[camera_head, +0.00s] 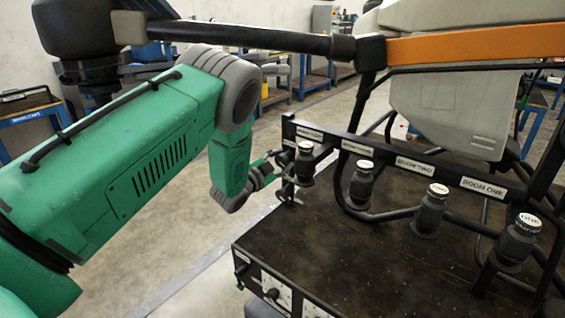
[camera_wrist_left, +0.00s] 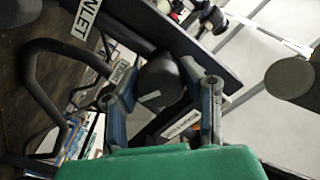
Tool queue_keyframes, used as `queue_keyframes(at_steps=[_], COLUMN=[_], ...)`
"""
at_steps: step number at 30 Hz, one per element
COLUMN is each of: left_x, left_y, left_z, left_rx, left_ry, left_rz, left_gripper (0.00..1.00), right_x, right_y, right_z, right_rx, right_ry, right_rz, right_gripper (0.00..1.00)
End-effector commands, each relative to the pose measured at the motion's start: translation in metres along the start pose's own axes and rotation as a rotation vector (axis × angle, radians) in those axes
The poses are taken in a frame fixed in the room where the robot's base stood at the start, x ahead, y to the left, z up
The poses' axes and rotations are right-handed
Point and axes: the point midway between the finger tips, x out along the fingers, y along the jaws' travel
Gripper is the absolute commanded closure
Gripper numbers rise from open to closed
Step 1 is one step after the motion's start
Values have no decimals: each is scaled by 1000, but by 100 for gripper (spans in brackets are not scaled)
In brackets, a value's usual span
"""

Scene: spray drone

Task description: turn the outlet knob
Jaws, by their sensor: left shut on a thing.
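Several black knobs with white caps stand in a row on the black pipework. The leftmost knob (camera_head: 305,164) is at the far left end, near a white label I cannot read in the head view. My left gripper (camera_head: 285,168) reaches it from the left. In the left wrist view the gripper's two blue fingers (camera_wrist_left: 160,78) are on either side of a dark round knob (camera_wrist_left: 158,88), shut on it. My right gripper is in neither view.
Three more knobs stand to the right: a second knob (camera_head: 361,184), a third (camera_head: 431,210) and a fourth (camera_head: 519,242). A dark drone arm (camera_head: 240,37) with an orange section (camera_head: 475,44) passes above. A pale tank (camera_head: 440,100) stands behind. Open floor lies left of the black platform (camera_head: 350,262).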

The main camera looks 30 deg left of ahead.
Motion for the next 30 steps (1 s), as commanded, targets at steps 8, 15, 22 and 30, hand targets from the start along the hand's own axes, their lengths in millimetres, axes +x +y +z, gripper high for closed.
queue_keyframes(at_steps=[8,15,22,30], left_x=[-2,-2,-2,-1], left_y=[2,3,3,2], left_z=[2,3,3,1], left_rx=[45,47,46,46], left_ry=[-5,-6,-6,-3], left_rz=[6,7,7,4], left_gripper=[94,94,44,44], right_x=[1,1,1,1], right_y=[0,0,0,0], right_z=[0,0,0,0], right_rx=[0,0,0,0], right_ry=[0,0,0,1], right_rz=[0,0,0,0], right_gripper=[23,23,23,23])
